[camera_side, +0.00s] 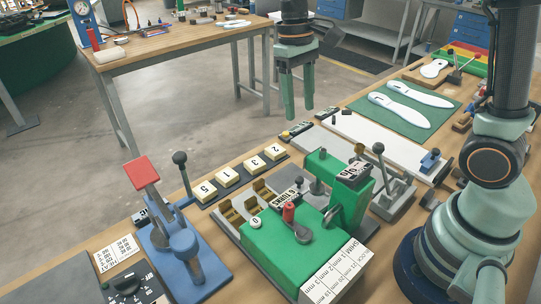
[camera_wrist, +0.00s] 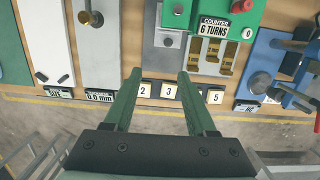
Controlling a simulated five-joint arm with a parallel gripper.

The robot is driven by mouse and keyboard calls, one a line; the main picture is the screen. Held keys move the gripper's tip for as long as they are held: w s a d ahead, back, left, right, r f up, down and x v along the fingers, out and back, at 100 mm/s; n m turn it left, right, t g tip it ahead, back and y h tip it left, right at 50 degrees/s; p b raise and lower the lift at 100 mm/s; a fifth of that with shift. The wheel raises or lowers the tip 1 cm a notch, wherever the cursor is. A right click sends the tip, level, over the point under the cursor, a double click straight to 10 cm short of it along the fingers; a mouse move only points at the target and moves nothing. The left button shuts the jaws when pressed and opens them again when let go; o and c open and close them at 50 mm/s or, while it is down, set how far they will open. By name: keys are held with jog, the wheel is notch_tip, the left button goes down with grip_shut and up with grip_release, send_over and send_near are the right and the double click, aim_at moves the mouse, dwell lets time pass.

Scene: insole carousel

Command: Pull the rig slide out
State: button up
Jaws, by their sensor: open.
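A green rig (camera_side: 345,205) with a small display stands behind a green box (camera_side: 290,245) with a red-knobbed crank (camera_side: 289,213). I cannot tell for sure which part is the rig slide. My gripper (camera_side: 297,108) hangs in the air, fingers down and apart, empty, touching nothing. In the wrist view my gripper (camera_wrist: 160,76) has its fingertips over the grey plate's near end.
Numbered tiles (camera_side: 251,168) line the bench edge. A blue press (camera_side: 170,235) with a red pad stands at the left. A long white plate (camera_side: 375,140) and a green mat (camera_side: 410,108) with white insoles lie beyond.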

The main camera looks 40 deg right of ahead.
aim_at(300, 177)
jog(key=f+g, duration=0.1)
jog(key=f, duration=0.4)
jog(key=s+a+f+g, duration=0.1)
jog(key=f, duration=0.5)
jog(key=s+f, duration=0.1)
jog(key=f, duration=0.4)
jog(key=shift+s+a+f+g, duration=0.15)
jog(key=shift+a+f+g, duration=0.15)
jog(key=shift+f+g, duration=0.1)
jog(key=shift+r, duration=0.1)
grip_shut()
jog(key=shift+d, duration=0.15)
dwell(0.7)
